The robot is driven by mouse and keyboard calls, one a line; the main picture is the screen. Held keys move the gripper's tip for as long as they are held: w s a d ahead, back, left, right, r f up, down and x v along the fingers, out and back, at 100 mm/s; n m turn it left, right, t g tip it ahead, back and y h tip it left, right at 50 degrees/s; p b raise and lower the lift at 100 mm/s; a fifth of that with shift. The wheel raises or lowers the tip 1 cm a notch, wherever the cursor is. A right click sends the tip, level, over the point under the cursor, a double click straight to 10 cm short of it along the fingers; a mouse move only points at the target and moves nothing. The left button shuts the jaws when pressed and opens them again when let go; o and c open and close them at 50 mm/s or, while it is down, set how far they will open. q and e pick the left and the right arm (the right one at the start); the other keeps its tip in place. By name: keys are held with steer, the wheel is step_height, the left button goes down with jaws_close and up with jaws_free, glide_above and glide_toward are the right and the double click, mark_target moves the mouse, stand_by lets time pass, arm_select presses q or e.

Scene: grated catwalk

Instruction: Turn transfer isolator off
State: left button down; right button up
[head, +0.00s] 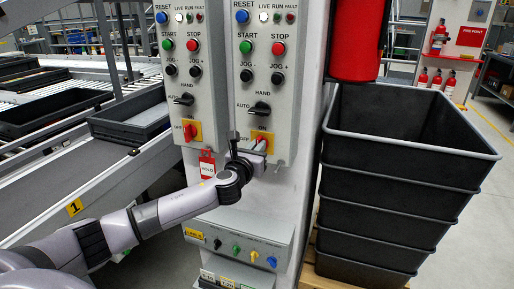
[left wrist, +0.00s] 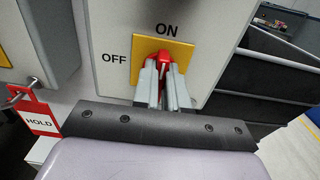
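The right-hand grey control panel (head: 262,60) carries a rotary isolator at its bottom, with a red handle (left wrist: 163,57) on a yellow plate (left wrist: 184,55). In the left wrist view ON is printed above the plate and OFF to its left; the handle appears upright, towards ON. My left gripper (head: 259,146) is at this handle, its two grey fingers (left wrist: 160,75) close together on either side of it, hiding its lower part. The label naming this isolator is not readable. My right gripper is not in view.
The left panel (head: 187,60) has a similar isolator (head: 189,131); a red HOLD tag (head: 207,165) hangs near it. A lower box with coloured knobs (head: 238,243) is below my arm. Stacked black bins (head: 400,150) stand right, a red cylinder (head: 355,45) above. Conveyors (head: 60,165) lie left.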

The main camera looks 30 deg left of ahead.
arm_select(q)
steer(key=shift+n, duration=0.3)
steer(key=shift+a+n, duration=0.2)
steer(key=shift+n, duration=4.15)
steer(key=shift+a+n, duration=0.2)
steer(key=shift+n, duration=4.15)
steer(key=c, duration=1.2)
jaws_free()
steer(key=shift+o, duration=0.2)
steer(key=shift+f, duration=0.2)
steer(key=shift+d, duration=0.1)
